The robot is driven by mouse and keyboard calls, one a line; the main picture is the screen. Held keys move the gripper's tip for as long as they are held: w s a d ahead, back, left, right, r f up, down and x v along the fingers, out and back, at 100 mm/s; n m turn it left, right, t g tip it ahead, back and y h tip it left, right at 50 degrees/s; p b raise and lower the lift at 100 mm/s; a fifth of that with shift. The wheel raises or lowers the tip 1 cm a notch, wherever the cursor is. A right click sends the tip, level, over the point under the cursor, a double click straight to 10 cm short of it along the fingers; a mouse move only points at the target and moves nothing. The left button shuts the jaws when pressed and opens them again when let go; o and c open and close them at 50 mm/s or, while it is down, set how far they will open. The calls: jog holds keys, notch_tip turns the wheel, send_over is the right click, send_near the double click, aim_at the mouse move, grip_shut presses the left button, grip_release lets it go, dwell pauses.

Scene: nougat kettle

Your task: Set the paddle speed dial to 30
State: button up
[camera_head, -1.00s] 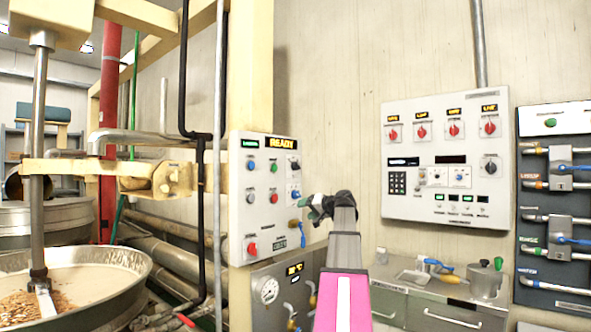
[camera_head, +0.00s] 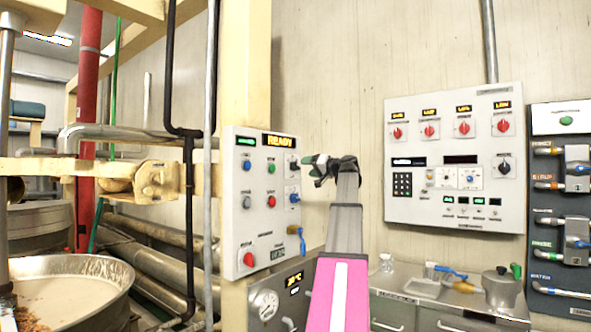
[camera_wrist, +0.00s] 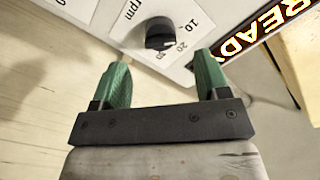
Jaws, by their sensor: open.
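The paddle speed dial appears to be the black knob (camera_wrist: 160,32) on a white plate marked "rpm", with 10 and 20 readable, in the wrist view. In the head view, a black knob (camera_head: 293,166) sits just below the READY display on the grey control panel (camera_head: 262,222). My gripper (camera_wrist: 163,66) has two green fingers, spread apart and empty. The knob lies ahead of the gap between them, apart from both. In the head view, my gripper (camera_head: 312,165) is close to the panel's right edge at that knob's height.
The READY display (camera_wrist: 265,28) is right of the dial in the wrist view. Buttons and a blue knob (camera_head: 294,198) share the panel. A second panel (camera_head: 455,215) hangs on the right wall, above a steel counter (camera_head: 430,310). The kettle (camera_head: 110,268) is at left.

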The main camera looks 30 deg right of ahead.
aim_at(298, 167)
jog(key=x, duration=0.7)
jog(key=shift+w, duration=0.1)
jog(key=c, duration=0.9)
